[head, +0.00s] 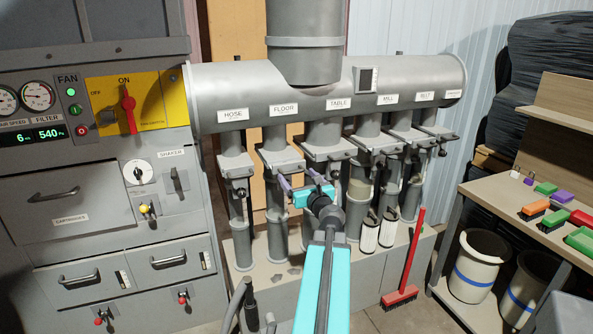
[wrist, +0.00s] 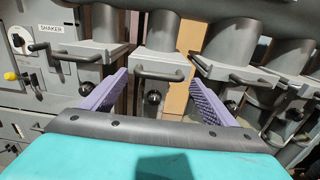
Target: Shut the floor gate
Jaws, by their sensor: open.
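The floor gate (head: 283,161) is a grey slide plate with a dark bar handle, on the second pipe from the left, under the FLOOR label (head: 284,109). In the wrist view the gate I take as the floor gate (wrist: 163,58) is in the centre. Its bar handle (wrist: 160,75) faces me, with a round black knob (wrist: 152,97) below. My gripper (head: 299,178) has its purple fingers apart and empty, just in front of this gate. In the wrist view my gripper (wrist: 159,80) has one finger on each side of the handle. I see no clear contact.
The hose gate (head: 235,167) is close on the left and the table gate (head: 328,150) close on the right. More gates continue rightward. A grey control cabinet (head: 100,225) is at left. A red broom (head: 402,292) and a workbench (head: 478,190) are at right.

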